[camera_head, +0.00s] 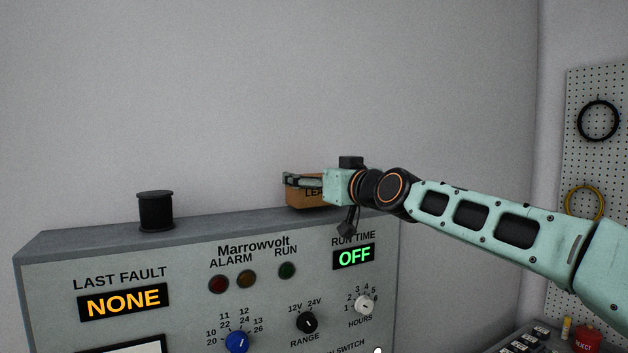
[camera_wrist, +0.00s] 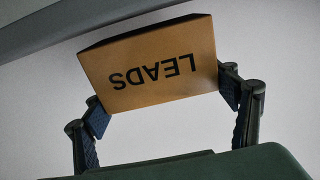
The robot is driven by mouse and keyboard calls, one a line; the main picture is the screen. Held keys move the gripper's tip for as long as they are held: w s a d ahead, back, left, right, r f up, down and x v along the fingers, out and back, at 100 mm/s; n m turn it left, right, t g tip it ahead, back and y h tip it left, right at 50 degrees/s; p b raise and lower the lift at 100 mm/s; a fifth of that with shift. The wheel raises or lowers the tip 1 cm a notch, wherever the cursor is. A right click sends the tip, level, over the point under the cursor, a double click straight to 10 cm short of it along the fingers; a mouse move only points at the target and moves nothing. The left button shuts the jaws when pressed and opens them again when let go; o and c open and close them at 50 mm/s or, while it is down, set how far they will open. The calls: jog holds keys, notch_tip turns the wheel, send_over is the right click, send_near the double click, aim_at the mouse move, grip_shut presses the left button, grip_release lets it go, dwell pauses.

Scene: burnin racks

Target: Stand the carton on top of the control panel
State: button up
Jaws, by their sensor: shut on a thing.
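The carton (camera_head: 306,199) is a brown box marked LEADS. In the head view it is at the top of the control panel (camera_head: 200,262), towards the right end, partly hidden by my gripper. My gripper (camera_head: 300,181) is shut on the carton. In the wrist view the carton (camera_wrist: 155,66) sits between the two fingers (camera_wrist: 168,103), with its lettering upside down in that picture. The carton's lower edge looks level with the panel's top surface; I cannot tell whether it touches.
A black spool (camera_head: 156,211) stands on the panel's top towards the left. The top between spool and carton is clear. A pegboard (camera_head: 598,150) with a black coil (camera_head: 598,121) and a yellow coil (camera_head: 585,202) is at the right. A red REJECT container (camera_head: 587,340) is at lower right.

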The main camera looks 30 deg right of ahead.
jog(key=shift+s+f, duration=0.1)
jog(key=shift+f, duration=0.4)
jog(key=shift+f, duration=0.1)
jog(key=o, duration=1)
jog(key=shift+f, duration=0.15)
jog(key=o, duration=0.5)
jog(key=shift+c, duration=0.2)
jog(key=shift+r, duration=0.3)
jog(key=shift+s+f, duration=0.15)
jog(key=shift+s, duration=0.2)
jog(key=s+b, duration=0.4)
jog(key=s, duration=0.7)
jog(key=shift+s+a, duration=0.15)
jog(key=shift+a, duration=0.2)
